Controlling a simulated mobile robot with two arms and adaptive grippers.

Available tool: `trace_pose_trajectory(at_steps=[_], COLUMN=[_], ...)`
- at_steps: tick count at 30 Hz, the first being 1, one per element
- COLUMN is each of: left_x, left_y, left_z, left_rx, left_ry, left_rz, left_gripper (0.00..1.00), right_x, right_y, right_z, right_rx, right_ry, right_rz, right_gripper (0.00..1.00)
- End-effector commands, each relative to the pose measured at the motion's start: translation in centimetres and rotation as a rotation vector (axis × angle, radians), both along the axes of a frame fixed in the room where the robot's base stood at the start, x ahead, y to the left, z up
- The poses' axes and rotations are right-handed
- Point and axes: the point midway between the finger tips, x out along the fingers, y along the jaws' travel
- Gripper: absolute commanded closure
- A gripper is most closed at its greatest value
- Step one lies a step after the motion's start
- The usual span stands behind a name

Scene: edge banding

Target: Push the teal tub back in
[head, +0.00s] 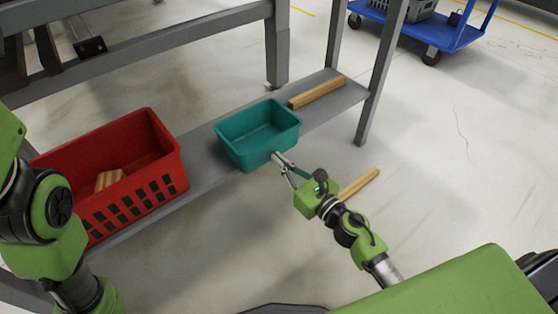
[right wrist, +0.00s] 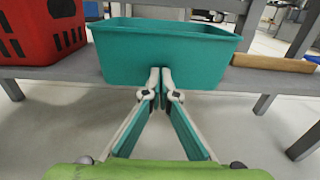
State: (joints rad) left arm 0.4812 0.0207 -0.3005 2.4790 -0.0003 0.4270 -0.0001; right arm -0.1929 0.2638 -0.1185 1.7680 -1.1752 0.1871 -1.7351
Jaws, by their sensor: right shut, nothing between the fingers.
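The teal tub (head: 245,149) stands upright and empty on the grey low shelf (head: 205,148), its near side reaching the shelf's front edge. In the right wrist view the tub's front wall (right wrist: 125,58) fills the upper middle. My right gripper (head: 277,156) is shut and empty, its fingertips at the tub's front wall near the lower right; they look to be touching it. The closed fingertips also show in the right wrist view (right wrist: 160,75). My left arm shows at the left edge of the head view, but its gripper is out of view.
A red crate (head: 160,190) with wood pieces (head: 108,180) inside stands left of the tub. A wooden strip (head: 317,92) lies on the shelf to the right. Another strip (head: 361,183) lies on the floor. Table legs (head: 381,75) rise at the shelf's ends.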

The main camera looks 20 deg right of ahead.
Motion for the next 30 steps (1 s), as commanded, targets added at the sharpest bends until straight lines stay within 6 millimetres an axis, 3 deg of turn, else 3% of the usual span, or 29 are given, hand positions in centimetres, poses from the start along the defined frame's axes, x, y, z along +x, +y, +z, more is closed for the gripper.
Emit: trace_pose_trajectory(at_steps=[15, 24, 30], left_x=[-0.1, -0.1, 0.0], left_y=[0.0, 0.0, -0.1], left_z=[0.1, -0.1, 0.0], left_rx=[-0.001, 0.0, 0.002], left_ry=[-0.002, -0.001, 0.001], left_rz=[0.0, 0.0, 0.002], left_gripper=[0.39, 0.39, 0.39], right_x=[0.8, 5.4, 7.1], right_y=[0.3, 1.9, 2.5], right_z=[0.0, 0.0, 0.0], right_rx=[0.0, 0.0, -0.002], right_ry=[0.0, -0.002, -0.002], right_rz=[0.0, 0.001, -0.001], right_gripper=[1.0, 1.0, 1.0])
